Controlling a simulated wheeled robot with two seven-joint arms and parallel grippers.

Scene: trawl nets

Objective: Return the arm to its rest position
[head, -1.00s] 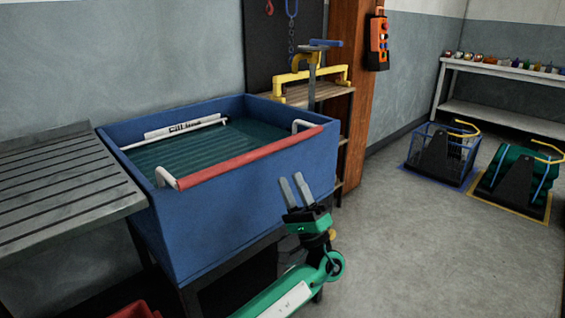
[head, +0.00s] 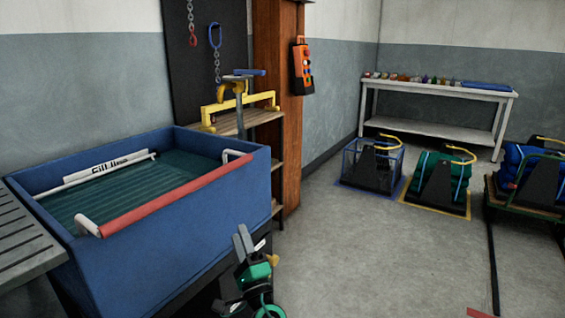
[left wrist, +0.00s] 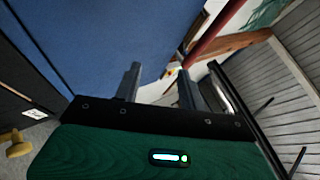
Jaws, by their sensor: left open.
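My left gripper (head: 243,241) is at the bottom middle of the head view, in front of the right end of the blue tub (head: 170,228). Its two grey fingers point up and stand apart with nothing between them. In the left wrist view the open fingers (left wrist: 157,88) show against the tub's blue wall (left wrist: 85,40). I cannot tell the exact gap between the fingers and the wall. My right gripper is in neither view.
The tub holds dark green water and has a red bar (head: 170,195) on its near rim. A slatted grey table (head: 25,245) adjoins it at left. Net stands (head: 372,168) and a white bench (head: 440,94) are at the back right. The floor (head: 360,250) between is clear.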

